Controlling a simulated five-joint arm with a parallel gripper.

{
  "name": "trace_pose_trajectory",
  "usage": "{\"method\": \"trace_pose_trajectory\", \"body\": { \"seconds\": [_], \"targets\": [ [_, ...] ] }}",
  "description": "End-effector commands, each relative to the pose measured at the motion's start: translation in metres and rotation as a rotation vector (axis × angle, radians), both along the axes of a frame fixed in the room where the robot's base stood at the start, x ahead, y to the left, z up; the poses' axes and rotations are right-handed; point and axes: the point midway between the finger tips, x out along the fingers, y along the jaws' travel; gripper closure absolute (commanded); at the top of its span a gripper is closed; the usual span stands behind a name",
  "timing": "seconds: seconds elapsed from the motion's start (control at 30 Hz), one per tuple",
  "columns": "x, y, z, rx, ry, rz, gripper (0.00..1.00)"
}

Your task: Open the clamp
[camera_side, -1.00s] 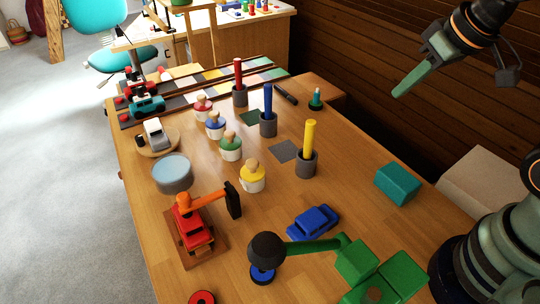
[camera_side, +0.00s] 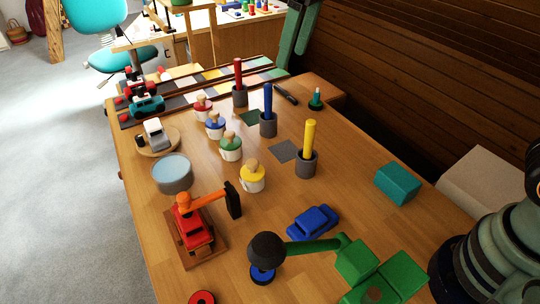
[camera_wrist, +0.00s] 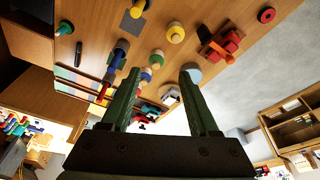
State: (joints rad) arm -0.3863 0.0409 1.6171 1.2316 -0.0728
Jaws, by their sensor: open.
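I cannot make out a clamp for certain in either view. My gripper is open: in the wrist view (camera_wrist: 160,76) its two green fingers stand apart with nothing held between them. In the side view its fingers (camera_side: 294,42) point down at the top edge, above and beyond the far end of the table. The rest of the arm above them is out of that frame. The fingers partly cover the toys at the table's far end in the wrist view.
A dark wooden wall (camera_side: 430,80) rises at the right.

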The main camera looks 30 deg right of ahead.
Motion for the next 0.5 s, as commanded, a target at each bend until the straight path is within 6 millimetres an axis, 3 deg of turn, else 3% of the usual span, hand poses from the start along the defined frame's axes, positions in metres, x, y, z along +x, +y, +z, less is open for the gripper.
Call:
{"method": "trace_pose_trajectory", "body": {
  "seconds": [0.03,0.23,0.5],
  "targets": [
    [0.007,0.02,-0.003,-0.011,0.02,0.042,0.39],
    [0.02,0.094,-0.02,-0.051,0.088,0.191,0.39],
    [0.009,0.189,-0.06,-0.113,0.167,0.383,0.39]
  ]
}}
